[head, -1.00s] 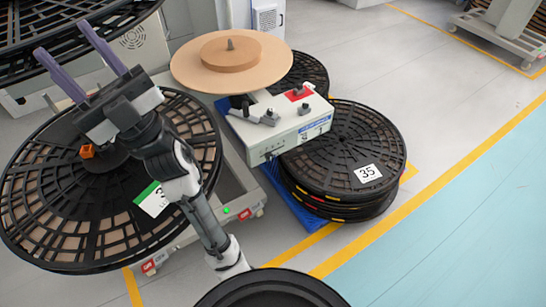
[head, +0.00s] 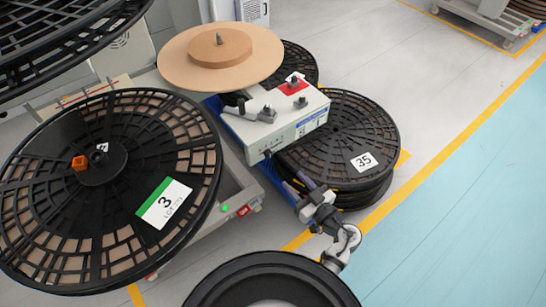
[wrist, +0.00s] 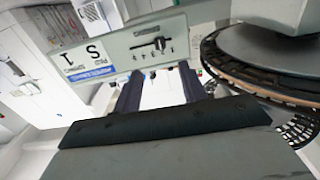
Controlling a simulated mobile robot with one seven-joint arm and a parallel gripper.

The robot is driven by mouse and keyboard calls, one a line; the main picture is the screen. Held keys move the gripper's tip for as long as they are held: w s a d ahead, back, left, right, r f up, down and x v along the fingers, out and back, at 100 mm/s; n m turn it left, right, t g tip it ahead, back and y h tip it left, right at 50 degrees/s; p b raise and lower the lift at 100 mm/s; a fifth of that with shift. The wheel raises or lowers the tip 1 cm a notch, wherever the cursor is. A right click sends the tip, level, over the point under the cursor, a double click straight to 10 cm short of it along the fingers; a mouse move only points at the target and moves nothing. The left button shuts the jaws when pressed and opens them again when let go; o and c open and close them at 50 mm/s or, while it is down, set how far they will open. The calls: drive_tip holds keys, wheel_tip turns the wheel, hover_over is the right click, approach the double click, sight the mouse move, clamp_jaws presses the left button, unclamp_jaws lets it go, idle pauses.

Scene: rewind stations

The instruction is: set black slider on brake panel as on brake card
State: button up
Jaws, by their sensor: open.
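A grey-white brake panel (wrist: 190,38) fills the upper middle of the wrist view. A black slider (wrist: 160,44) sits in its dark horizontal slot, right of the slot's middle, above a row of small marks. In the head view my gripper (head: 295,181) is low in front of the white control box (head: 285,128).
A tan disc (head: 185,62) stands behind the box. A large black reel with a card marked 3 (head: 95,225) is at left. A black reel stack marked 35 (head: 345,125) is close right of my gripper; another black reel (head: 270,285) is at the front. Open floor lies right.

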sight(270, 156)
drive_tip(key=x, duration=1.1)
drive_tip(key=shift+w+a, duration=0.15)
drive_tip(key=shift+w, duration=0.1)
drive_tip(key=shift+c, duration=0.3)
clamp_jaws()
